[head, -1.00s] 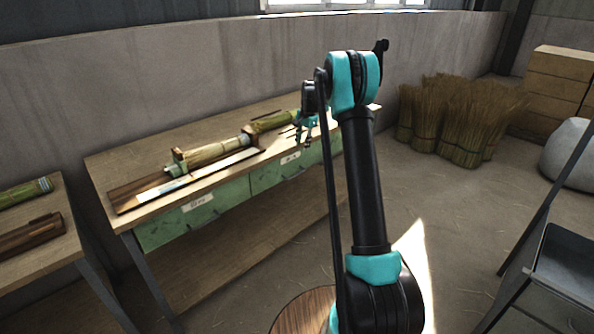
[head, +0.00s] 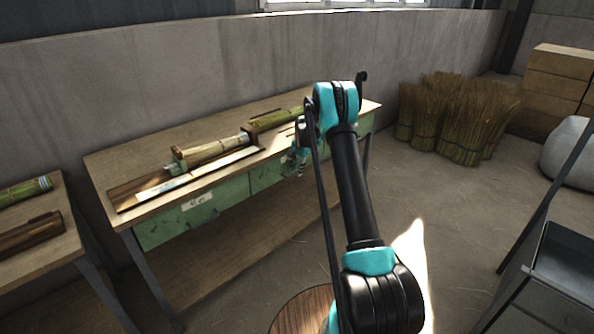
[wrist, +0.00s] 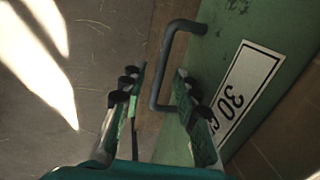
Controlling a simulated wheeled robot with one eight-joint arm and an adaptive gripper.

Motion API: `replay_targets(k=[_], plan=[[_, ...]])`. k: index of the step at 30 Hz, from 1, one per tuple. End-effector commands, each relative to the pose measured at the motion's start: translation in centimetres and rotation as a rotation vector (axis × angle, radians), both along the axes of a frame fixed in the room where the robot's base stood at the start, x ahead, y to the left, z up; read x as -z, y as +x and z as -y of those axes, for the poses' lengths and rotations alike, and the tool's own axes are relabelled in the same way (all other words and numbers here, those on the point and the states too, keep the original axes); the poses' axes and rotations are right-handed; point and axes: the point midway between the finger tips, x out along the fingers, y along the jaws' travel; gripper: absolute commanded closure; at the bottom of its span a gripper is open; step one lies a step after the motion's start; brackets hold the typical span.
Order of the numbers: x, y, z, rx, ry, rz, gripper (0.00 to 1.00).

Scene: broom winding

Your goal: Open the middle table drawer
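The long wooden table (head: 115,162) has green drawers along its front. The middle drawer (head: 263,176) looks shut, partly hidden behind my gripper (head: 299,168). In the wrist view, the green drawer front (wrist: 275,35) carries a white label (wrist: 243,92) and a dark bar handle (wrist: 158,72). My gripper (wrist: 158,75) is open there, with one finger on each side of the handle's bar. I cannot tell whether either finger touches it. The left drawer (head: 185,218), with its own label, is shut.
Bamboo pieces (head: 212,152) and a flat board (head: 140,192) lie on the tabletop. A second table (head: 40,260) stands at the left. Straw bundles (head: 462,120) stand at the back right, and a grey metal stand (head: 560,265) at the right.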

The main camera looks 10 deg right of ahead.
Motion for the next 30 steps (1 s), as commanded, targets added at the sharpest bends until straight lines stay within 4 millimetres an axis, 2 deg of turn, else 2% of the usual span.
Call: replay_targets(k=[10, 18, 30], plan=[[0.45, 0.08, -0.04, 0.0, 0.0, 0.0, 0.69], [0.42, 0.07, -0.04, 0.0, 0.0, 0.0, 1.0], [0.41, 0.04, 0.0, 0.0, 0.0, 0.0, 1.0]])
